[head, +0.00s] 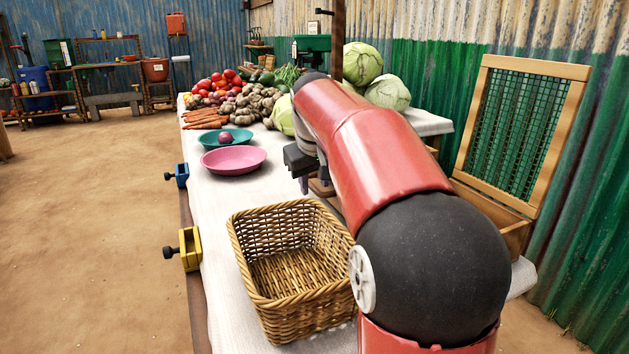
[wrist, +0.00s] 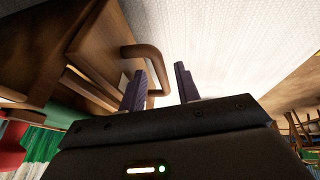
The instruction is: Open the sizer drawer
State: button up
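A brown wooden drawer front (wrist: 105,60) with a curved wooden handle (wrist: 147,56) shows at the left of the wrist view. In the head view my gripper (head: 304,180) is above the white-covered table, partly hidden by my red arm. A little wood (head: 322,187) shows behind it; the rest of that piece is hidden.
A wicker basket (head: 247,285) stands in front on the table (head: 222,190). A pink bowl (head: 234,160) and a teal bowl (head: 212,137) holding a round item lie left. Vegetables are heaped behind. A wood-framed green mesh panel (head: 518,130) stands right. Blue (head: 182,175) and yellow (head: 191,249) clamps grip the left edge.

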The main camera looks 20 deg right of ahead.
grip_shut()
jog(key=a+p, duration=0.1)
jog(key=a, duration=1.2)
jog(key=shift+a, duration=0.4)
jog(key=shift+o, duration=0.5)
grip_release()
